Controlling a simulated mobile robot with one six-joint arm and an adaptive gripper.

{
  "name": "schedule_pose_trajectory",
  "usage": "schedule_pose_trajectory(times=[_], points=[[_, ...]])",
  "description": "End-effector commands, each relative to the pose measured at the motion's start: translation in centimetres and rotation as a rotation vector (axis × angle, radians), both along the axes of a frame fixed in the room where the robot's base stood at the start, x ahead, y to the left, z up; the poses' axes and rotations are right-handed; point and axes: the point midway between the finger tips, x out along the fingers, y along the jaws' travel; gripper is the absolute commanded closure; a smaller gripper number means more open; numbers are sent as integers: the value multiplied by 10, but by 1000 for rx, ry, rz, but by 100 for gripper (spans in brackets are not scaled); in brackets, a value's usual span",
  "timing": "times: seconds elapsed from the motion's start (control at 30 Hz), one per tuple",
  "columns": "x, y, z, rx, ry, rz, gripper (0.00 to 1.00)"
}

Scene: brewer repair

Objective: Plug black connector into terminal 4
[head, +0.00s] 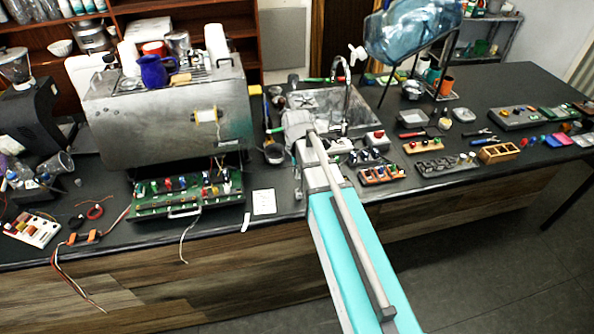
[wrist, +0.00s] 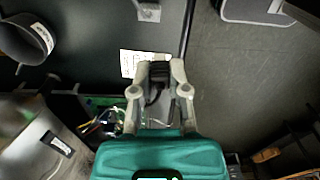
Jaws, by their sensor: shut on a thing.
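In the wrist view my gripper (wrist: 159,68) is shut on a black connector (wrist: 158,74), with a dark cable hanging from it. The board (wrist: 91,104) shows in part at the lower left of the wrist view, apart from the connector. I cannot tell which terminal is number 4.
A white card (head: 264,202) lies right of the board, and a loose pale cable (head: 189,236) hangs over the counter edge. Boards with connectors, such as the orange one (head: 382,175), lie to the right. A faucet (head: 347,95) rises behind my arm.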

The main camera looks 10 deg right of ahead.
Motion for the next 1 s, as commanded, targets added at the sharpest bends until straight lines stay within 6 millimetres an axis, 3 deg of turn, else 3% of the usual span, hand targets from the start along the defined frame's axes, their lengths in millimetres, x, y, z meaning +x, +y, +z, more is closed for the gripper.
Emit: schedule_pose_trajectory(times=[0.27, 0.47, 0.67, 1.0], points=[[1, 2, 0, 0, 0, 0, 100], [10, 16, -2, 0, 0, -6, 100], [26, 50, -6, 0, 0, -20, 100], [54, 135, -13, 1, 1, -59, 100]])
